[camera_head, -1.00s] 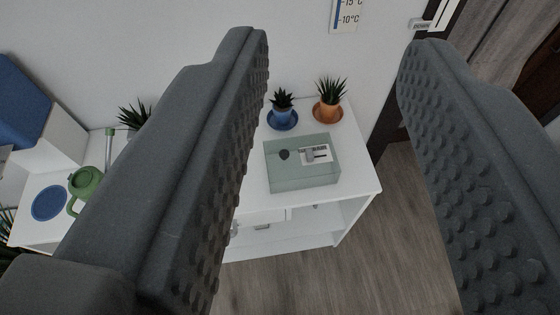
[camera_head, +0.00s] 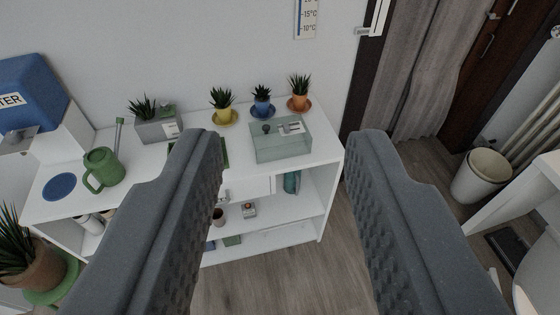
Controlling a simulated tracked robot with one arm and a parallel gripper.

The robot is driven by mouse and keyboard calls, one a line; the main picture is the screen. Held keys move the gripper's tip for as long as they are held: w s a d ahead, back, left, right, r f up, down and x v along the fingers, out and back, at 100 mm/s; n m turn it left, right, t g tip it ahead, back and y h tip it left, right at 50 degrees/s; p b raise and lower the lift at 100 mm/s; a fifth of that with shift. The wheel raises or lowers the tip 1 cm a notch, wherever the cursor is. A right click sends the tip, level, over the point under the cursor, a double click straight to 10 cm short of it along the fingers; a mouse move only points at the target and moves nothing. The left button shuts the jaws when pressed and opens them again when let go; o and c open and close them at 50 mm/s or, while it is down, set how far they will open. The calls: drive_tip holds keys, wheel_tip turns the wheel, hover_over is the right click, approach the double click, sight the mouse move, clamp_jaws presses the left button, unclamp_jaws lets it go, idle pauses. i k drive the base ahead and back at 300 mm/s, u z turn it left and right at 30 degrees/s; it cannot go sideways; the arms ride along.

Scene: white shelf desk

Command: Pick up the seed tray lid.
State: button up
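The seed tray lid (camera_head: 283,145) appears to be the clear, greenish box-shaped cover on the right part of the white shelf desk's top. It has a dark round knob and a white label on its upper face. My gripper (camera_head: 288,140) is open and empty, its two dark studded fingers wide apart. In the picture the lid shows between the fingertips, with the gripper nearer the camera and not touching it. A green tray (camera_head: 221,152) left of the lid is partly hidden by the left finger.
Yellow (camera_head: 224,116), blue (camera_head: 262,107) and orange (camera_head: 299,101) potted plants stand behind the lid. A grey planter (camera_head: 157,128), green watering can (camera_head: 102,168) and blue disc (camera_head: 59,187) are farther left. A white bin (camera_head: 482,175) stands on the floor at right.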

sight(270, 142)
drive_tip(key=z, duration=0.65)
drive_tip(key=i, duration=1.8)
drive_tip(key=u, duration=0.65)
